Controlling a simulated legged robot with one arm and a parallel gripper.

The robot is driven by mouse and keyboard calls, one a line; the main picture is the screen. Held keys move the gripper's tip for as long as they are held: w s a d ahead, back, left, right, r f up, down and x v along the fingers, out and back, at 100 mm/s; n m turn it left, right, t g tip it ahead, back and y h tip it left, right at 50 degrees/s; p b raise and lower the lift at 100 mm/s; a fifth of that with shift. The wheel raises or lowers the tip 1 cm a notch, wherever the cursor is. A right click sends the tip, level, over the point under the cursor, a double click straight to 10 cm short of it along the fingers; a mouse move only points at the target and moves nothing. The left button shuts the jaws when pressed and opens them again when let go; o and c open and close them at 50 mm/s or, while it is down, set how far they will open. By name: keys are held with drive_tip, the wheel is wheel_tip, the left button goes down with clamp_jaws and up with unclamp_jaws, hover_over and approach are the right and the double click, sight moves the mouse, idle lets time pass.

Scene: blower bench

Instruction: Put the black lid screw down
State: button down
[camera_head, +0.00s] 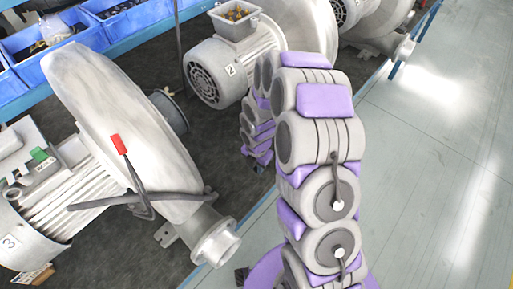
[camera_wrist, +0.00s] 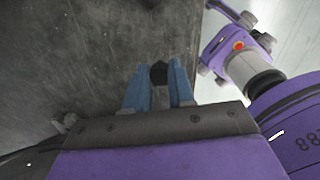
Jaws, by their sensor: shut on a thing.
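The black lid screw (camera_wrist: 158,72) shows in the wrist view as a small dark piece between the blue fingertips. My gripper (camera_wrist: 159,86) is shut on it, with one finger on either side. The dark bench top (camera_wrist: 75,60) lies beyond the fingertips. I cannot tell how far the screw is from that surface. In the head view my arm hangs down over the bench's front edge side, and the fingers and the screw cannot be made out there.
Blower 2 (camera_head: 212,72), with an open box (camera_head: 235,18) of small parts on top, stands behind my arm. Blue bins (camera_head: 50,38) line the back. Dark bench top is bare between the blowers.

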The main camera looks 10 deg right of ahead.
drive_tip(key=w, duration=0.4)
drive_tip(key=w+d+f+b, duration=0.1)
drive_tip(key=w, duration=0.3)
drive_tip(key=w+d+b, duration=0.1)
drive_tip(key=w, duration=0.3)
drive_tip(key=shift+d+f, duration=0.15)
drive_tip(key=shift+d, duration=0.1)
drive_tip(key=shift+f+b, duration=0.65)
drive_tip(key=shift+f, duration=1)
drive_tip(key=shift+f, duration=0.3)
drive_tip(key=c, duration=1)
unclamp_jaws()
drive_tip(key=shift+o, duration=0.2)
drive_tip(key=shift+r, duration=0.1)
